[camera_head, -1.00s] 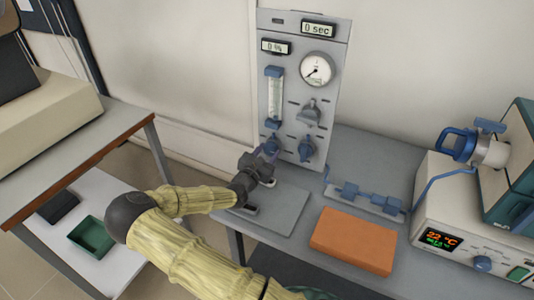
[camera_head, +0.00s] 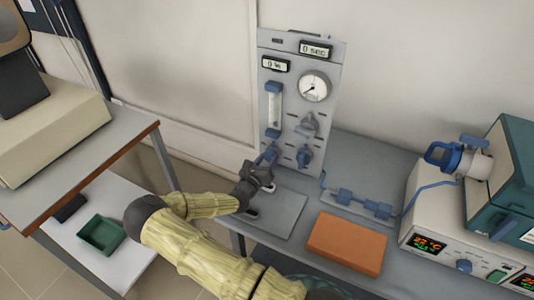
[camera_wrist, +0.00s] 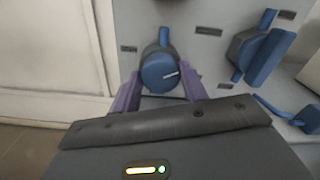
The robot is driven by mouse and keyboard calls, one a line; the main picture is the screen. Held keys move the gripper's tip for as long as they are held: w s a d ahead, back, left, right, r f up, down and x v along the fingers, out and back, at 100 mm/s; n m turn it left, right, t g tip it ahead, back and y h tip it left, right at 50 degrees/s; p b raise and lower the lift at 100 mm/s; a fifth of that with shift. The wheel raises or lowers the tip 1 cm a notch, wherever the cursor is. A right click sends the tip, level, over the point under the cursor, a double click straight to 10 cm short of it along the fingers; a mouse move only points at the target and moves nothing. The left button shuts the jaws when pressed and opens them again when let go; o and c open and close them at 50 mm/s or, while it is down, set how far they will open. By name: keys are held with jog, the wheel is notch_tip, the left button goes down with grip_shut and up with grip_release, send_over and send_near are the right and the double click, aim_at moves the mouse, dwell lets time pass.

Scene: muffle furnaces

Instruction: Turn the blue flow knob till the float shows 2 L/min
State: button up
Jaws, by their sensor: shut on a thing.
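The blue flow knob (camera_wrist: 158,72) sits at the lower left of the grey gas panel (camera_head: 292,128), below the flow tube. In the wrist view, its white mark points right and slightly up. My gripper (camera_wrist: 161,82) is shut on the knob, one purple finger on each side. In the head view my gripper (camera_head: 266,157) mostly hides the knob. The clear flow tube (camera_head: 274,105) stands upright between blue end caps. Its float and scale are too small to read.
A round gauge (camera_head: 313,87), a grey knob (camera_head: 309,123) and another blue knob (camera_head: 304,156) are close to the right. An orange block (camera_head: 347,243) and a grey plate (camera_head: 273,214) lie on the bench. A furnace (camera_head: 512,170) stands far right.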

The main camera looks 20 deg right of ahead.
jog(key=shift+n+p, duration=1.15)
jog(key=shift+n, duration=0.45)
jog(key=shift+f, duration=0.1)
jog(key=o, duration=1)
jog(key=shift+a, duration=0.1)
jog(key=b+v, duration=0.2)
jog(key=v, duration=1.5)
jog(key=shift+s+a, duration=0.1)
jog(key=shift+s, duration=0.05)
